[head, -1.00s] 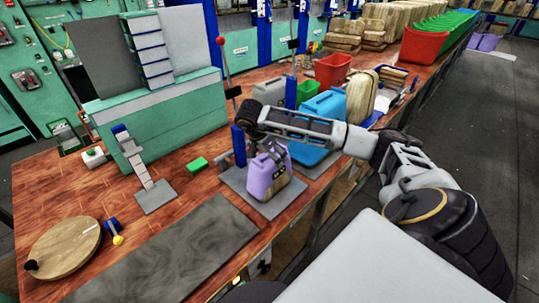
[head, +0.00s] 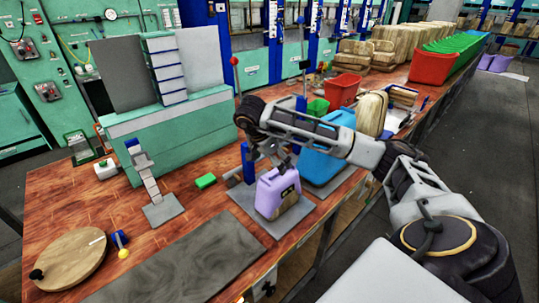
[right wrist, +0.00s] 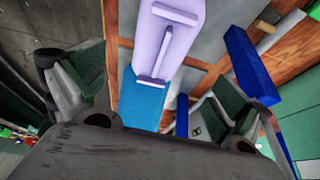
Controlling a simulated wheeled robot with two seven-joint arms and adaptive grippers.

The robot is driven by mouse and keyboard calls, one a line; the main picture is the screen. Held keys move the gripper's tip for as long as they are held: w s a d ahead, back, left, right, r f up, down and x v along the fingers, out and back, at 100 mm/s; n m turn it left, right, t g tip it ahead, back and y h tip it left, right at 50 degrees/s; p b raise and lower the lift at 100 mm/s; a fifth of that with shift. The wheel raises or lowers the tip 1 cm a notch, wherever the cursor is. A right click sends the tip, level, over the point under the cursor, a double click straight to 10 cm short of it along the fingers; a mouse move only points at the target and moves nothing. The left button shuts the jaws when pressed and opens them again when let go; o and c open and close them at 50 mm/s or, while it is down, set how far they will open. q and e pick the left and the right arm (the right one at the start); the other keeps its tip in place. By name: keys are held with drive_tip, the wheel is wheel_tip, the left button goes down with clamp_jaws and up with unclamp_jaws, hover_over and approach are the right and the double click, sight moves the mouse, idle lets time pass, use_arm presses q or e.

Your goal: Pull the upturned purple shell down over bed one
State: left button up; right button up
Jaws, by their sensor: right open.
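The purple shell (head: 277,192) stands on a grey base plate (head: 247,199) near the table's front edge, with a blue post (head: 248,163) behind it. A dark mark and a tan-grey part show on its near side. I cannot tell from the head view whether it is tilted up or lies down, nor which part is bed one. My right gripper (head: 280,162) hangs just above the shell, partly hidden by its own arm. In the right wrist view the gripper (right wrist: 152,100) is open and the shell's top with its raised bar (right wrist: 160,50) shows between and beyond the fingers.
A blue shell (head: 328,150) stands close behind, to the right. A second grey plate with a slanted white-and-blue piece (head: 145,172) stands to the left, near a green block (head: 205,181). A grey mat (head: 185,265) and a round wooden board (head: 70,262) lie in front.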

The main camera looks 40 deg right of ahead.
drive_tip(key=shift+v, duration=1.75)
drive_tip(key=shift+r, duration=0.1)
idle(0.3)
